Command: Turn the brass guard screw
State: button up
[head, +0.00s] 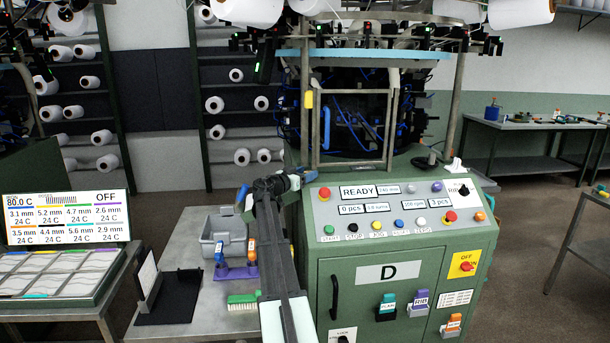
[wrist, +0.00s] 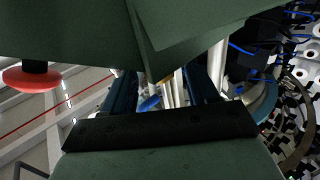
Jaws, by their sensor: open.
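I cannot make out the brass guard screw for certain in either view. The guard (head: 391,125) is a grey metal frame upright on the front of the knitting machine, with a small yellow piece (head: 309,99) on its left side. In the head view my gripper (head: 304,178) is at the left end of the machine, low beside the guard's lower left corner. In the wrist view its two dark blue fingers (wrist: 163,88) stand apart with nothing clearly held between them.
The control panel (head: 400,212) with coloured buttons lies right of my arm. A red knob (wrist: 32,78) and green panels (wrist: 75,40) are close to the wrist camera. A grey bin (head: 224,232) and a green brush (head: 243,301) are on the bench left of my arm.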

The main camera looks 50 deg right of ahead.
jog(key=c, duration=1)
jog(key=shift+w+d+m+g, duration=0.1)
jog(key=shift+w+m+g, duration=0.1)
jog(key=shift+m+g, duration=0.45)
jog(key=shift+c, duration=0.2)
jog(key=shift+g, duration=0.65)
jog(key=shift+s, duration=0.1)
jog(key=o, duration=1)
jog(key=shift+o, duration=0.2)
